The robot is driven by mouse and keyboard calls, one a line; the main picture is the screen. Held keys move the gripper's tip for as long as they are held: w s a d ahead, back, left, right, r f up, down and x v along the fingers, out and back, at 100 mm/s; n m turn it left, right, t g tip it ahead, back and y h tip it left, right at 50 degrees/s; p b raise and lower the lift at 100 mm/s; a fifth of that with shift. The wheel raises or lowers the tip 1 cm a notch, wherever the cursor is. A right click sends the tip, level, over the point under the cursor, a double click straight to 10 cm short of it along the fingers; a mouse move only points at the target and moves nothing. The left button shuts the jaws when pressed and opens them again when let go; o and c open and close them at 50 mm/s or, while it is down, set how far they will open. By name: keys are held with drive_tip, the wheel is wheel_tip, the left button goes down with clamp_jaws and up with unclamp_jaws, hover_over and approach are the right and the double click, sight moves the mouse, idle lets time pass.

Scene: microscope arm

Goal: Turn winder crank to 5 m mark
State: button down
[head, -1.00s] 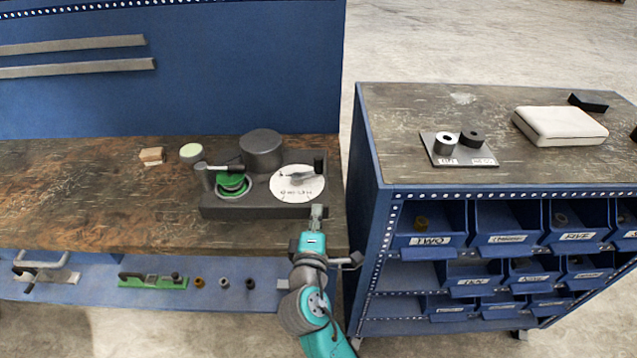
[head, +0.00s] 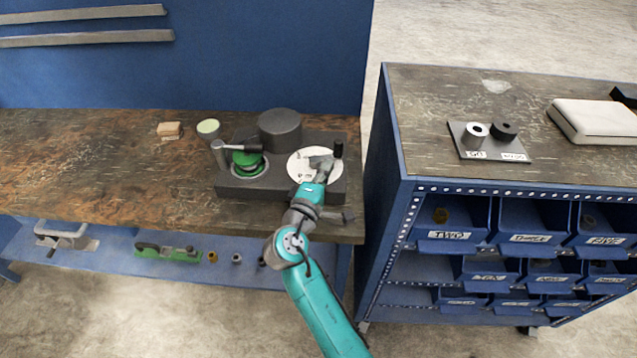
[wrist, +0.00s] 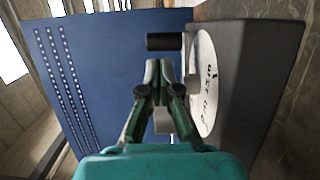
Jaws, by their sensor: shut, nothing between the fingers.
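The winder (head: 232,188) is a dark grey block on the wooden bench, with a white marked dial (head: 300,172) on its right part. The crank has a dark upright knob (head: 338,149) at the dial's right rim; the knob also shows in the wrist view (wrist: 163,42), just beyond my fingertips. My gripper (head: 322,163) is over the dial, left of the knob, and hides part of the dial face and crank arm. In the wrist view my gripper (wrist: 159,66) is shut and empty. Contact with the crank cannot be told. The 5 m mark cannot be read.
A green spool (head: 248,163) and a dark drum (head: 280,131) stand on the winder's left and back. A blue bin cabinet (head: 400,190) stands to the right.

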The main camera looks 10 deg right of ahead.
sight(336, 150)
drive_tip(key=shift+x, duration=2.45)
